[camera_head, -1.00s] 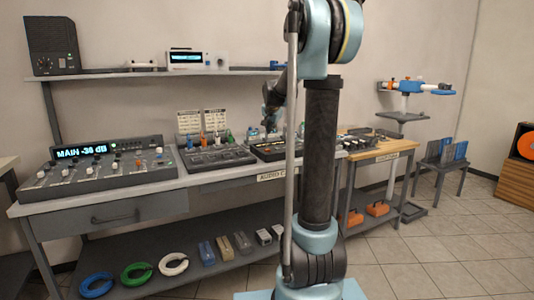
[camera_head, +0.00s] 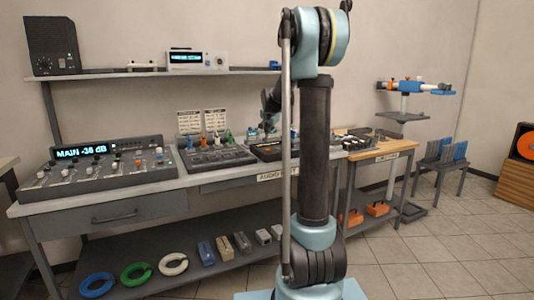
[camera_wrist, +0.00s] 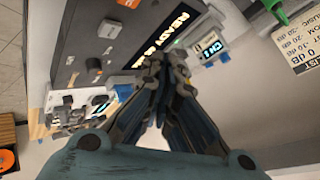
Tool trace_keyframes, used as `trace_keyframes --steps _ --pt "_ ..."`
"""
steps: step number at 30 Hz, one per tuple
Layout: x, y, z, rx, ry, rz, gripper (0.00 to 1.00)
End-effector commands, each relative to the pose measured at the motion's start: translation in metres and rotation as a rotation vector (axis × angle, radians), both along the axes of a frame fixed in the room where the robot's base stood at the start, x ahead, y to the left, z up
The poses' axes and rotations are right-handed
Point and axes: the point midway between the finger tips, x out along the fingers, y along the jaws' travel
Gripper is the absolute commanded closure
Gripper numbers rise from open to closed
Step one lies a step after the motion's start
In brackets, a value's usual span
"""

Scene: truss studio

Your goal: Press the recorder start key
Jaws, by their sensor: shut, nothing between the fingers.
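A dark panel (camera_wrist: 112,45) with a lit display (camera_wrist: 168,38) reading "READY" and several small keys fills the upper left of the wrist view. It appears to be the recorder, but no label on the keys can be read. Contact with any key cannot be made out. In the head view a dark unit (camera_head: 268,152) lies below my gripper, partly hidden by my arm.
A mixer (camera_head: 95,178) with a "MAIN" display stands at the left of the bench. A control box (camera_head: 215,158) with coloured knobs is beside it. A small "CH 1" display unit (camera_wrist: 207,46) and a paper list (camera_wrist: 299,45) are near my gripper. A shelf (camera_head: 130,74) hangs above.

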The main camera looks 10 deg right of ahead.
Motion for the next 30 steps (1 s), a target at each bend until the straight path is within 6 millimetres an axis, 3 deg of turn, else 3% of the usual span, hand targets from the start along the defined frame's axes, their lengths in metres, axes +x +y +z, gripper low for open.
trace_keyframes --steps 15,30 --pt "0.000 0.000 -0.057 0.000 0.000 0.000 1.00" --pt "0.000 0.000 -0.066 0.000 0.000 0.000 1.00"
